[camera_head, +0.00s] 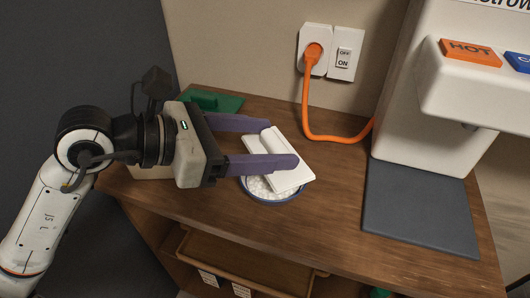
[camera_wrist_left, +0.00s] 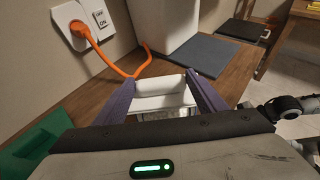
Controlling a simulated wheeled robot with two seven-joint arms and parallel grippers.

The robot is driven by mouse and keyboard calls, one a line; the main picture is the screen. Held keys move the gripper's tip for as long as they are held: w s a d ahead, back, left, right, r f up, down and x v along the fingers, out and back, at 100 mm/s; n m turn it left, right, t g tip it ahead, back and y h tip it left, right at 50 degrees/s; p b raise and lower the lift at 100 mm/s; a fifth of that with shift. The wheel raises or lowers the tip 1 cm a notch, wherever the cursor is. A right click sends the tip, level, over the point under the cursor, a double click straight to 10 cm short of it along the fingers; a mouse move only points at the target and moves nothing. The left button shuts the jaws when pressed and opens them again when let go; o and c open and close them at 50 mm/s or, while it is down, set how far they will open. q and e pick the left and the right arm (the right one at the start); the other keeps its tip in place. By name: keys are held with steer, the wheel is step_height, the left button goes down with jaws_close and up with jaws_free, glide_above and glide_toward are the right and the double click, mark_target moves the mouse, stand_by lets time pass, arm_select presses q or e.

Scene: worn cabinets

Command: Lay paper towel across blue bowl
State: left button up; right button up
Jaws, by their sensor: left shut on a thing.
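The white folded paper towel (camera_head: 291,180) is held between the two purple fingers of my left gripper (camera_head: 282,143). It is tilted and lies over the back and right part of the blue bowl (camera_head: 272,201). White grainy contents show in the bowl's front part; the towel and a finger hide the rest. I cannot tell whether the towel touches the rim. In the left wrist view the paper towel (camera_wrist_left: 160,102) spans between the fingers of my left gripper (camera_wrist_left: 162,78). My right gripper is not in view.
A green object (camera_head: 215,101) lies behind my left gripper. An orange plug and cord (camera_head: 313,118) run from the wall to a white dispenser (camera_head: 425,120). A dark mat (camera_head: 420,207) lies in front of it. Wooden counter (camera_head: 335,205) is clear between bowl and mat.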

arm_select(q)
steer(key=shift+f, duration=1.15)
steer(key=shift+f+b, duration=0.65)
steer(key=o, duration=1.1)
steer(key=shift+r, duration=0.1)
steer(key=shift+o, duration=0.2)
